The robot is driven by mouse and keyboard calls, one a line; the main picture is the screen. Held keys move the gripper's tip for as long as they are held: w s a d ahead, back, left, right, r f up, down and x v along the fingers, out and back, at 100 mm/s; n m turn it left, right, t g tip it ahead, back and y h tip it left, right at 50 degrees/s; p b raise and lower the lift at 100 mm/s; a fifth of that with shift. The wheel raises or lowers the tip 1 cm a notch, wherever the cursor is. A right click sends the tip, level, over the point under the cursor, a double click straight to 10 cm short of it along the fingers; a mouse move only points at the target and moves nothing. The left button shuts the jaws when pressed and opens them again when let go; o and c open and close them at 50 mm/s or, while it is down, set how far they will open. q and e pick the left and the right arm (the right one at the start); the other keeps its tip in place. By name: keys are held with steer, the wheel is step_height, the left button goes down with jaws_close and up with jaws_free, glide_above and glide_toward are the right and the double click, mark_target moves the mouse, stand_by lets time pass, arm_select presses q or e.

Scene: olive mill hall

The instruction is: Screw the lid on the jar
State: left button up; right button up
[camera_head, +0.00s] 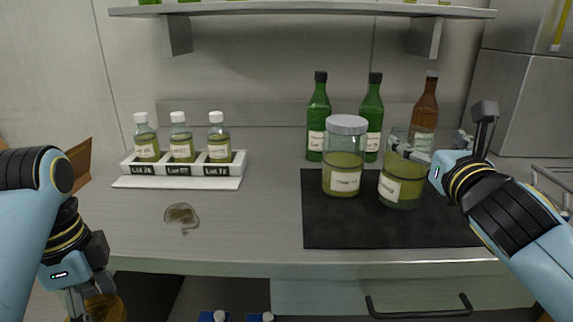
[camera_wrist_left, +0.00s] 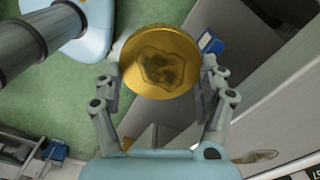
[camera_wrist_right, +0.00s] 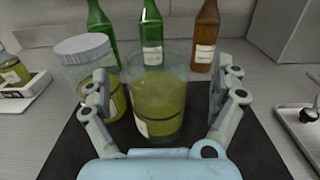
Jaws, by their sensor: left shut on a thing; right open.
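The open jar (camera_head: 402,188) of green-yellow contents stands upright on the black mat (camera_head: 330,232) without a lid. It also shows in the right wrist view (camera_wrist_right: 158,108). My right gripper (camera_head: 440,148) is open, its fingers apart on either side of the jar in the right wrist view; I cannot tell whether they touch it. My left gripper (camera_head: 88,296) is shut on the golden lid (camera_wrist_left: 160,62), low at the left in front of the counter. In the head view the lid (camera_head: 106,309) is partly hidden by the gripper.
A second jar (camera_head: 344,178) with a grey lid stands close left of the open jar. Green bottles (camera_head: 318,115) and a brown bottle (camera_head: 425,103) stand behind. A white rack (camera_head: 180,170) holds 3 small bottles. A brownish stain (camera_head: 181,214) marks the counter; its left middle is clear.

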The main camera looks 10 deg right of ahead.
mark_target(412, 130)
steer(key=shift+w+d, duration=0.15)
steer(key=shift+w, duration=0.25)
steer(key=x, duration=0.5)
steer(key=shift+w+a, duration=0.15)
steer(key=shift+a, duration=0.1)
steer(key=c, duration=1.7)
steer(key=shift+r, duration=0.1)
steer(key=shift+c, duration=0.3)
steer(key=shift+r, duration=0.1)
